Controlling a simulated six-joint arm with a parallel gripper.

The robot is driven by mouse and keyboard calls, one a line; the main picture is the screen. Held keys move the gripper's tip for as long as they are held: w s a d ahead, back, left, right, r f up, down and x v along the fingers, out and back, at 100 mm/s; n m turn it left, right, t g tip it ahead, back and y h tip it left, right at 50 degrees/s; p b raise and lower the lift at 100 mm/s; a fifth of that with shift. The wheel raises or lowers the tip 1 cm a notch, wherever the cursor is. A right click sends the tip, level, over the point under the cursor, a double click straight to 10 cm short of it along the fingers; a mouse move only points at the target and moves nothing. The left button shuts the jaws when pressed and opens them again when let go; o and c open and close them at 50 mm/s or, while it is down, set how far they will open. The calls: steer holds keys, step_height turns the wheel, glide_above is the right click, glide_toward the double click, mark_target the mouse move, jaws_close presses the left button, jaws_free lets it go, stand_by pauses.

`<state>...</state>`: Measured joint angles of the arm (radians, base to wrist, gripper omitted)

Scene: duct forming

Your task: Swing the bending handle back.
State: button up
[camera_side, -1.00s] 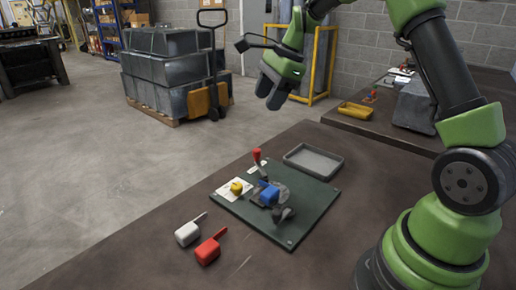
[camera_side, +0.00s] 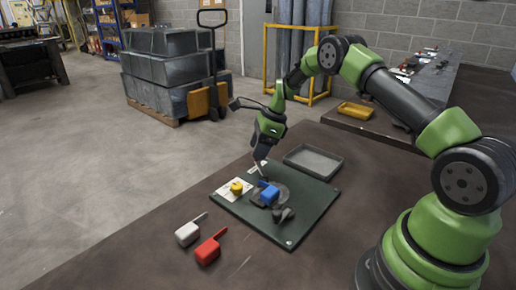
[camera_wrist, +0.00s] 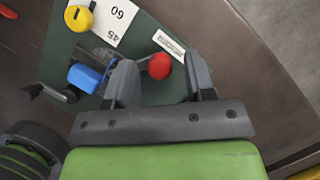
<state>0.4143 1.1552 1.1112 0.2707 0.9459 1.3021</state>
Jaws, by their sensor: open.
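The bending handle's red knob (camera_wrist: 159,66) lies between the two fingers of my gripper (camera_wrist: 161,76) in the wrist view. The fingers are open, with a gap to the knob on the right side; contact on the left cannot be told. In the side view my gripper (camera_side: 262,156) points down at the back of the green board (camera_side: 305,222), over the handle, which it mostly hides. A blue piece (camera_side: 268,194) sits in the bending device at the board's middle. It also shows in the wrist view (camera_wrist: 84,78).
A yellow knob (camera_side: 237,187) stands on a white angle card with 45 and 60 on it. A white piece (camera_side: 187,234) and a red piece (camera_side: 208,251) with handles lie on the bench in front. A grey tray (camera_side: 314,158) is behind the board.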

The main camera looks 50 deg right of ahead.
steer(key=shift+a+f, duration=0.1)
steer(key=shift+f, duration=0.15)
jaws_close()
